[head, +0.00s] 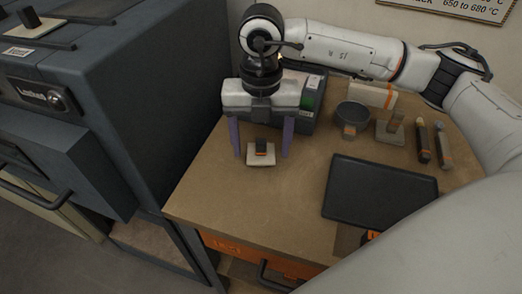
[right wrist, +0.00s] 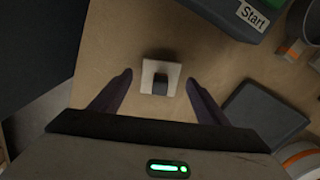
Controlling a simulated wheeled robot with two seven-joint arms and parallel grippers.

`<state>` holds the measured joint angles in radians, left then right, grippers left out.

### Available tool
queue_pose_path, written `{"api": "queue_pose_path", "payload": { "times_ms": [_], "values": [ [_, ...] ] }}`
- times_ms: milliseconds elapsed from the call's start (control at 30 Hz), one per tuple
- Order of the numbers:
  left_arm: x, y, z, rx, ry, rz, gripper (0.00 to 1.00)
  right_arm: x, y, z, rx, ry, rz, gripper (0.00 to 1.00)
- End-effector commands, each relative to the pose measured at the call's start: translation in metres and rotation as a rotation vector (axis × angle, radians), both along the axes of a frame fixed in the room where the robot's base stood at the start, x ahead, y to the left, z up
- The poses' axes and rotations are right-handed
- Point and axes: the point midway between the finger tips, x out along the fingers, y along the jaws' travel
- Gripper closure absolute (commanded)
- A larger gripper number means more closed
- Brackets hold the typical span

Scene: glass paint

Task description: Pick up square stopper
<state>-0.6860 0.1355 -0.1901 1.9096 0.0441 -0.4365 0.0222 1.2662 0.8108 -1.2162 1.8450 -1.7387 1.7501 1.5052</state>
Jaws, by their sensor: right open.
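The square stopper (head: 261,155) is a pale square plate with a small dark block on top. It lies flat on the wooden table (head: 215,185) near its left side. My right gripper (head: 262,155) is open above it, with one purple finger on each side. In the right wrist view the stopper (right wrist: 160,78) lies ahead of and between the two fingertips (right wrist: 160,75), with clear gaps on both sides. No contact shows. My left gripper is not in view.
A large dark kiln-like cabinet (head: 150,90) stands close on the left. A black flat tray (head: 378,188) lies at right. Behind it are a grey bowl (head: 352,115), a small stand (head: 391,128) and two dark bottle-like tools (head: 423,142). A dark box (head: 312,98) stands behind the gripper.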

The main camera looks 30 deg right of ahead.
Motion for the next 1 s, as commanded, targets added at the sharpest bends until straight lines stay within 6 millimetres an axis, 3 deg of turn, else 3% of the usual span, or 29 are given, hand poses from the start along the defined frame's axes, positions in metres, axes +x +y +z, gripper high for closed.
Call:
{"api": "queue_pose_path", "payload": {
  "times_ms": [67,333,667,1000],
  "values": [
    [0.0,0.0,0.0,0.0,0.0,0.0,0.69,0.0,0.0,0.0,0.0,0.0,0.0,0.33],
    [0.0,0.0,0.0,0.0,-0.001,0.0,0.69,0.0,0.0,0.001,0.0,0.0,-0.001,0.77],
    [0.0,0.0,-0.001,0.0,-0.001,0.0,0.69,0.001,0.0,0.01,0.0,-0.004,-0.001,0.77],
    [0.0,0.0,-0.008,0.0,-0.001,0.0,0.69,0.001,0.001,0.075,0.002,-0.005,0.0,0.77]
  ]
}}
